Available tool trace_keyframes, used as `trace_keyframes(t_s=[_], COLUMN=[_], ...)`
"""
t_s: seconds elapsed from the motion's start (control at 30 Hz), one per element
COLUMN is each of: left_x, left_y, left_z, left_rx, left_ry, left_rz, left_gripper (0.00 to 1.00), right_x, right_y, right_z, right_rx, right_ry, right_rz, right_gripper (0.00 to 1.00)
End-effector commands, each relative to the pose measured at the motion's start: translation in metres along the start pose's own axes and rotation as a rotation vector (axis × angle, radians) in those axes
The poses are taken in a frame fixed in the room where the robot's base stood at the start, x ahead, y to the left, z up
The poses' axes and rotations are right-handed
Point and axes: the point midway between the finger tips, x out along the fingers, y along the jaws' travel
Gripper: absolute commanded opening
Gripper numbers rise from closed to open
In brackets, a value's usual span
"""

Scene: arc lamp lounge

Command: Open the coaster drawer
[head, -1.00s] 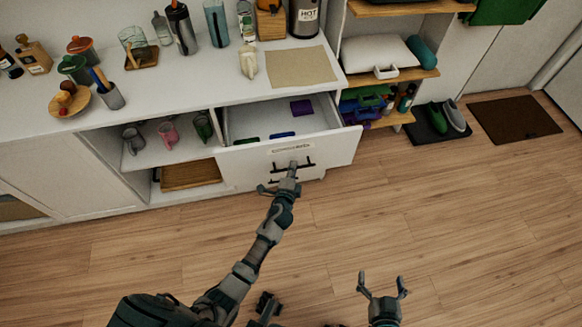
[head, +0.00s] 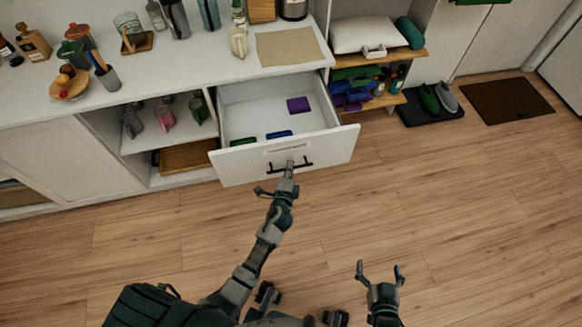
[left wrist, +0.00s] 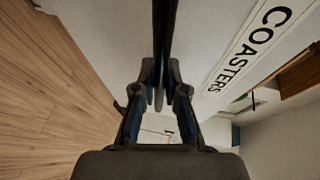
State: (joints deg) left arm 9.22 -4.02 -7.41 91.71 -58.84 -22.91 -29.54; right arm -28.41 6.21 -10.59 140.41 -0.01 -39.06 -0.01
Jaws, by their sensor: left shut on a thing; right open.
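The white coaster drawer (head: 330,150) stands pulled well out of the counter in the head view. Inside lie a purple coaster (head: 298,104), a blue one (head: 279,134) and a green one (head: 243,141). Its front bears a label that reads COASTERS in the left wrist view (left wrist: 250,45). My left gripper (head: 289,168) is shut on the dark bar handle (head: 305,167), which also shows between the fingers in the left wrist view (left wrist: 165,40). My right gripper (head: 380,270) is open and empty above the floor, away from the drawer.
Left of the drawer is an open shelf with mugs (head: 164,117) and a wooden tray (head: 188,155). The countertop above holds bottles, jars and a beige mat (head: 291,46). A shoe tray (head: 430,110) and a brown doormat (head: 507,101) lie at right. The wooden floor (head: 470,210) in front is clear.

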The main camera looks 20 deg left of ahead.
Motion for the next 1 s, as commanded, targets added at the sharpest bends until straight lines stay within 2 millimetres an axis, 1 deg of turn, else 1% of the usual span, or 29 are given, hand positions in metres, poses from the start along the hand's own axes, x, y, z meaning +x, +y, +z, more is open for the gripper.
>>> trace_keyframes(t_s=[0.03,0.07,0.1,0.2,0.47,0.57,0.67,0.9,1.0], left_x=[-0.001,0.000,0.000,0.000,-0.001,-0.006,-0.020,-0.073,-0.092], left_y=[0.005,0.005,0.005,0.004,0.001,0.001,0.002,0.003,0.003], left_z=[-0.001,-0.001,-0.001,-0.001,-0.004,-0.004,-0.004,-0.001,0.001], left_rx=[0.001,0.000,-0.001,-0.002,-0.001,0.000,-0.002,-0.005,-0.004], left_ry=[0.002,0.003,0.005,0.006,0.008,0.008,0.008,0.008,0.007], left_rz=[0.009,0.009,0.008,0.007,0.001,0.001,0.002,0.004,0.005], left_gripper=[0.00,0.00,0.16,0.37,0.37,0.37,0.37,0.37,0.37], right_x=[0.000,0.000,0.000,0.000,-0.001,-0.002,-0.002,-0.002,-0.001], right_y=[0.000,0.000,0.000,0.000,0.000,0.000,0.000,0.000,-0.001], right_z=[0.001,0.001,0.001,0.001,0.001,0.001,0.001,0.000,0.000], right_rx=[-0.002,-0.003,-0.004,-0.005,-0.005,-0.005,-0.005,-0.005,-0.005], right_ry=[-0.001,-0.002,-0.002,-0.002,-0.003,-0.002,-0.001,0.000,0.000], right_rz=[0.000,0.000,-0.001,-0.001,-0.002,-0.003,-0.002,-0.002,-0.001], right_gripper=[1.00,1.00,1.00,1.00,1.00,1.00,1.00,1.00,1.00])
